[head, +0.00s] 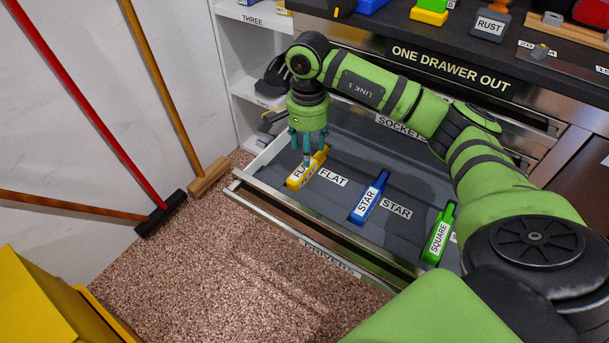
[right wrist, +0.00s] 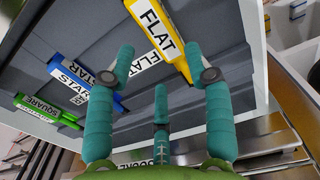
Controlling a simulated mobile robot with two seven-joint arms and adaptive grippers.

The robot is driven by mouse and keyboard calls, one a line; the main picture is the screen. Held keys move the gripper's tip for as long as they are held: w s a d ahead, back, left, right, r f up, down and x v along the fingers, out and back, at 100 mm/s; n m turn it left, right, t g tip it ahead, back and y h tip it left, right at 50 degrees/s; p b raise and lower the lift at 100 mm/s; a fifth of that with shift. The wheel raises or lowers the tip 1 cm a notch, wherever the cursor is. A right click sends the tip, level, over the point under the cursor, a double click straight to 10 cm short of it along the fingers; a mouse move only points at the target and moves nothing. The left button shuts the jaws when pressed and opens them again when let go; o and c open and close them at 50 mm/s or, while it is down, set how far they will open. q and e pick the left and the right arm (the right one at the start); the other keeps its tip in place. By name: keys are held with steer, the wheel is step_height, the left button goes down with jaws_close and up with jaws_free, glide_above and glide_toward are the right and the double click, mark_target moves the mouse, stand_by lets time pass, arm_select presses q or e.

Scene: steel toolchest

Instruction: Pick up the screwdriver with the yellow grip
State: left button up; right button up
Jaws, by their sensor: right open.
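The screwdriver with the yellow grip (head: 293,183), labelled FLAT, lies at the left end of the open drawer (head: 268,204). It also shows at the top of the right wrist view (right wrist: 161,27); its upper end there is cut off by the frame. My right gripper (head: 306,158) points down over the yellow grip, its fingers overlapping the far part of it in the head view. In the right wrist view its teal fingers (right wrist: 160,65) are spread, with nothing between them. I cannot tell whether a fingertip touches the grip. My left gripper is not in view.
A blue tool (head: 370,197) labelled STAR and a green tool (head: 438,235) labelled SQUARE lie further right in the drawer. The chest top (head: 390,22) overhangs behind. White shelves (head: 245,50) stand at the back left. Brooms lean on the left wall.

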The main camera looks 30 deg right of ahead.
mark_target(311, 164)
step_height(311, 164, down, 7)
steer(key=shift+s+a+r, duration=0.1)
steer(key=shift+s, duration=0.05)
steer(key=c, duration=0.9)
